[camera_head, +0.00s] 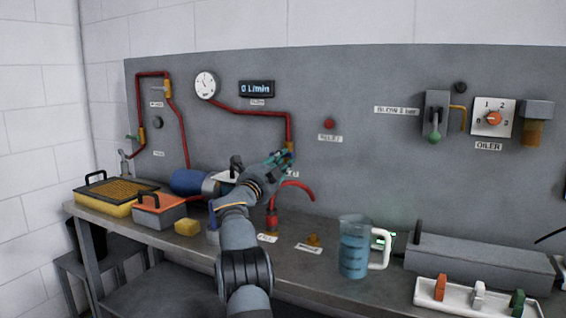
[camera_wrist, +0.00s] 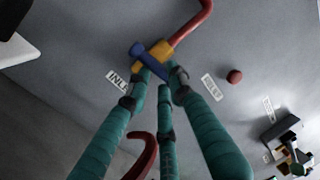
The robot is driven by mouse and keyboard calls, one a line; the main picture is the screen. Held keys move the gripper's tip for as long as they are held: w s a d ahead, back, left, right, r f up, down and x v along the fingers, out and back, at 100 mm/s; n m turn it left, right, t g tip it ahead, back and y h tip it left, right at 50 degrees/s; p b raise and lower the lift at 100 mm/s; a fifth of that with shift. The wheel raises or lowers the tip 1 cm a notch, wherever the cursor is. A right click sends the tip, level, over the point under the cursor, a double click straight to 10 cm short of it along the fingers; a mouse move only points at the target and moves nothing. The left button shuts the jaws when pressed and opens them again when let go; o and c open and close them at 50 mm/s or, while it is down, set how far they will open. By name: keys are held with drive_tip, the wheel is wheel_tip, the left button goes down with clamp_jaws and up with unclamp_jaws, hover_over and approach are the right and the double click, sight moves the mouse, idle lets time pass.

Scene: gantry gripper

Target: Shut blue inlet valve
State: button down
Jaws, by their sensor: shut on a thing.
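The blue inlet valve handle (camera_wrist: 150,62) is a short blue bar on a yellow valve body (camera_wrist: 161,49) at the end of a red pipe. In the wrist view the bar lies crosswise to the pipe. My gripper (camera_wrist: 163,79) has teal fingers and is shut on the blue handle, with fingertips on either side of it. In the head view my gripper (camera_head: 279,160) is at the panel under the red pipe's end. It hides the blue handle there; only a bit of the yellow body (camera_head: 290,146) shows. A partly covered inlet label (camera_wrist: 117,81) is beside the valve.
The flow display (camera_head: 256,89) reads 0 L/min, near a round gauge (camera_head: 205,85). A red relief button (camera_head: 329,124) is right of the valve. A curved red hose (camera_head: 297,186) rises below my gripper. A jug of blue liquid (camera_head: 353,248) stands on the bench.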

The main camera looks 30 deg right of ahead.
drive_tip(key=shift+w+a+f+m, duration=0.1)
drive_tip(key=shift+w+f+m, duration=0.1)
drive_tip(key=shift+m, duration=0.2)
idle(0.5)
drive_tip(key=c, duration=1.8)
unclamp_jaws()
drive_tip(key=shift+o, duration=1.2)
drive_tip(key=shift+s+r, duration=0.1)
drive_tip(key=shift+s, duration=0.05)
drive_tip(key=v, duration=1.2)
drive_tip(key=shift+r, duration=0.1)
